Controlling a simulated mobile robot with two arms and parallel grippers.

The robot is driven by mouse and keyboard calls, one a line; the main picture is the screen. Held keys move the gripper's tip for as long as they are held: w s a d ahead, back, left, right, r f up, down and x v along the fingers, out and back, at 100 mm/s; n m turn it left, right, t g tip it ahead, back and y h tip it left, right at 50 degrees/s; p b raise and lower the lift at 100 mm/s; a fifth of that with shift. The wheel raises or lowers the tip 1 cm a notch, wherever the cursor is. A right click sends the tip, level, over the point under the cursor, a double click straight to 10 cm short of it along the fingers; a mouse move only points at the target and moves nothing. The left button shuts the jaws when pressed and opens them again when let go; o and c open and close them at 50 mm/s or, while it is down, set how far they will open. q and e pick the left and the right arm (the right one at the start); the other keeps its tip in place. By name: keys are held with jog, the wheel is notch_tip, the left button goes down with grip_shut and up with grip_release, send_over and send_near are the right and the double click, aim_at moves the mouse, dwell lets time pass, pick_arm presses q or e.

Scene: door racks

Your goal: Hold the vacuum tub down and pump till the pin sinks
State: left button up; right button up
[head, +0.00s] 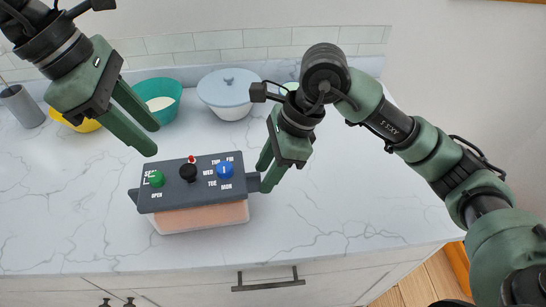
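The vacuum tub (201,217) stands on the counter, a clear box with orange-pink contents under a dark grey lid (208,200). The lid bears a green knob (156,179), a black pump knob (188,173) and a blue knob (225,170). A small red pin (191,159) shows just behind the black knob and seems to stand up. My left gripper (153,138) is open and empty, above and behind the lid's left part. My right gripper (263,180) is at the lid's right end, its fingers on either side of the dark end tab and seemingly closed on it.
Behind stand a teal bowl (158,88) with white contents, a lidded white bowl (226,93), a yellow bowl (76,121) and a grey cup (22,107). The counter (345,205) is clear to the right. Its front edge lies just before the tub, above a drawer handle (268,282).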

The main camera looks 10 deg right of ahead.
aim_at(260, 181)
jog(key=shift+x, duration=1.75)
grip_shut()
